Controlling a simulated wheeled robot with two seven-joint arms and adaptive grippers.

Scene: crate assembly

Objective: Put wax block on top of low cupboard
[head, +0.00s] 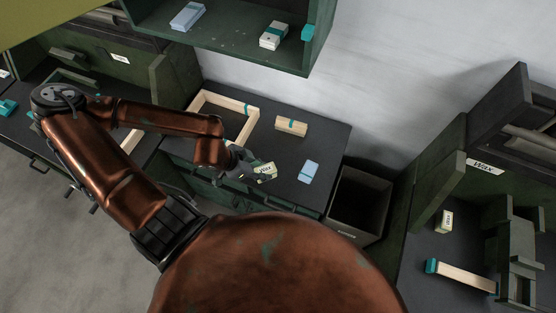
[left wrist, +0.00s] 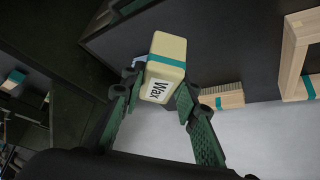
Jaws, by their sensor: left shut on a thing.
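My left gripper (head: 246,166) is shut on a cream wax block with a teal band and a "Wax" label. The wax block (head: 264,171) shows over the front part of the low cupboard's dark top (head: 270,192). In the left wrist view the block (left wrist: 168,50) sits between the two green-padded fingers of the gripper (left wrist: 160,90), tilted in the picture. I cannot tell whether the block touches the top. My right gripper is not in view.
On the cupboard top are a wooden frame (head: 240,104), a wooden brush (head: 291,126) and a light blue block (head: 309,171). A dark open bin (head: 359,202) stands to the right. A shelf (head: 235,50) hangs above. Another wax block (head: 444,221) is on the right bench.

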